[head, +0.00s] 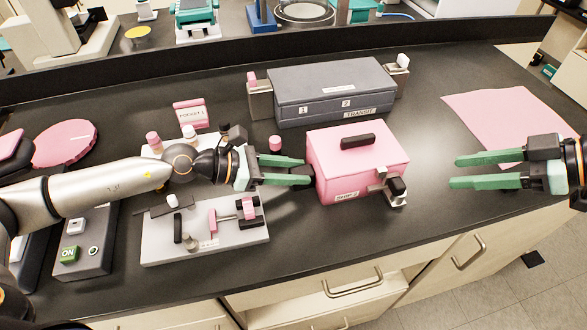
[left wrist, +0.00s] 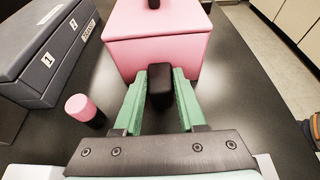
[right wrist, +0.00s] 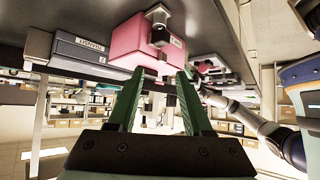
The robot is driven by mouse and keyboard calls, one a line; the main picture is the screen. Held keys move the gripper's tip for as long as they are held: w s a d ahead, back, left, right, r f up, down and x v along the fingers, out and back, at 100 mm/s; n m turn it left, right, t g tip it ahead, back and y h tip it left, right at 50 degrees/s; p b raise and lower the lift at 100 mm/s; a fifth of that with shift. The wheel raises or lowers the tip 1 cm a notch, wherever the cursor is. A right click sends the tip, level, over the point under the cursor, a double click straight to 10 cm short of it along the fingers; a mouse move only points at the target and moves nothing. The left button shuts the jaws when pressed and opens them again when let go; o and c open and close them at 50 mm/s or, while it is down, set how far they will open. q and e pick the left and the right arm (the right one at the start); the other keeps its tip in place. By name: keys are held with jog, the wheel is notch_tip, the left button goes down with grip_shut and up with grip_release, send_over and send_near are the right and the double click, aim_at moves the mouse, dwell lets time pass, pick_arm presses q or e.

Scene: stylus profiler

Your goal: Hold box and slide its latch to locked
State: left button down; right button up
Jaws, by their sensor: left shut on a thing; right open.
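The pink box (head: 340,175) stands on the black bench with a dark handle on its lid. Its latch (head: 396,186), a grey plate with a black knob, sits on its right side; the latch also shows in the right wrist view (right wrist: 160,30). My left gripper (head: 308,176) is shut on a black grip block (left wrist: 159,86) on the box's left side. My right gripper (head: 458,171) is open and empty, to the right of the box and apart from the latch. In the right wrist view its green fingers point toward the box (right wrist: 140,45). I cannot tell the latch's exact position.
A grey case (head: 335,95) with numbered labels stands behind the box. A grey fixture plate (head: 205,245) with pink parts lies at the front left. A pink sheet (head: 490,115) lies at the right. The bench's front edge is close to the box.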

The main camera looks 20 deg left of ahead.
jog(key=shift+o, duration=0.2)
jog(key=shift+o, duration=0.4)
jog(key=m+t, duration=0.3)
send_near(401, 193)
jog(key=shift+y, duration=0.3)
jog(key=w, duration=0.1)
jog(key=w+a+f, duration=0.1)
jog(key=w, duration=0.1)
jog(key=shift+w+a+f, duration=0.15)
jog(key=shift+w+f, duration=0.2)
jog(key=f+t, duration=0.1)
jog(key=s+f+m+t, duration=0.1)
jog(key=f+m+t, duration=0.1)
jog(key=f, duration=0.1)
jog(key=shift+s+a+f, duration=0.1)
jog(key=shift+s+a, duration=0.15)
jog(key=shift+a, duration=0.1)
jog(key=s+m+t, duration=0.1)
jog(key=s+f+t, duration=0.1)
jog(key=s+t, duration=0.1)
jog(key=shift+s+f+m, duration=0.2)
jog(key=shift+s+m, duration=0.15)
jog(key=shift+m, duration=0.05)
jog(key=s+r+m+t+h, duration=0.2)
jog(key=s+t, duration=0.2)
jog(key=s, duration=0.1)
jog(key=x, duration=1.1)
jog(key=shift+w+d, duration=0.1)
jog(key=shift+w, duration=0.15)
